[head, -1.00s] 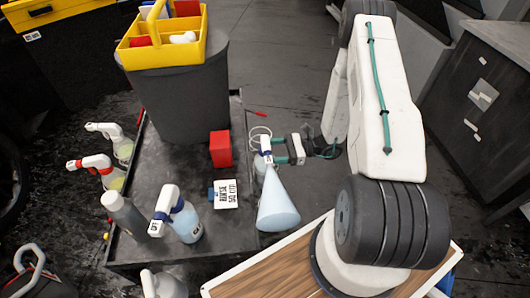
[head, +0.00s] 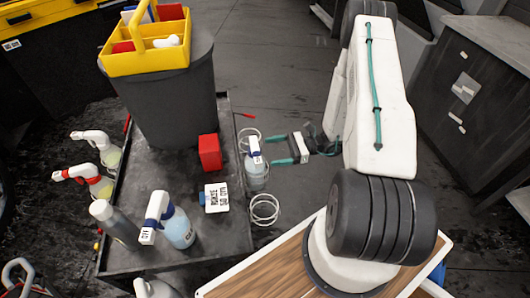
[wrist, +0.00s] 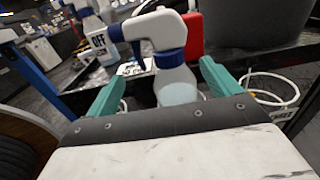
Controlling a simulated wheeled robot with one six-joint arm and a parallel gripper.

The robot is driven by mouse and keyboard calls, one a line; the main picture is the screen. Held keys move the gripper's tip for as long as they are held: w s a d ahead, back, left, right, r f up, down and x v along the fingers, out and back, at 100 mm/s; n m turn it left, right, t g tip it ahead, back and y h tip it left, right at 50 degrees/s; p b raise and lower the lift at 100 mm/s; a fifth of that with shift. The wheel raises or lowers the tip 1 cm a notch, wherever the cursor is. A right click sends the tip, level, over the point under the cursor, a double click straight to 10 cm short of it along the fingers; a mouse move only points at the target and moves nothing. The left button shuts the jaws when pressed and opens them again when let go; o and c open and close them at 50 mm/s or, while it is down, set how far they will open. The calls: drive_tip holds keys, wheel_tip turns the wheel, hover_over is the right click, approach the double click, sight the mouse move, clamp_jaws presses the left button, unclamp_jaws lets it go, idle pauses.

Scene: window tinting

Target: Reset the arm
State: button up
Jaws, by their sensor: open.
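My gripper (head: 271,150) is open, with teal fingers spread apart at the cart's right side. A spray bottle (head: 255,170) with white head, blue collar and pale blue liquid stands upright just left of the fingertips. In the wrist view the same bottle (wrist: 178,85) shows between and beyond the open fingers (wrist: 160,85), with no finger visibly closed on it. My arm reaches down from the upper right of the head view. The bottle's base is partly hidden in both views.

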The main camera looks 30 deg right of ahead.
drive_tip(key=s+r+n+g, duration=0.2)
drive_tip(key=s+n+g, duration=0.15)
drive_tip(key=s, duration=0.25)
drive_tip(key=s+a+r+n+h, duration=0.4)
drive_tip(key=s+r+n+h, duration=0.1)
drive_tip(key=r, duration=0.7)
drive_tip(key=s+a+r+n+g+h, duration=0.1)
drive_tip(key=s+a+r+n+h, duration=0.3)
drive_tip(key=r, duration=0.9)
drive_tip(key=s+a+r+n+g+h, duration=0.1)
drive_tip(key=s+a+r+n+h, duration=0.3)
drive_tip(key=s+r+n+h, duration=0.3)
wheel_tip(320, 180, up, 6)
drive_tip(key=n, duration=0.3)
drive_tip(key=shift+f+h, duration=0.15)
drive_tip(key=shift+h, duration=0.15)
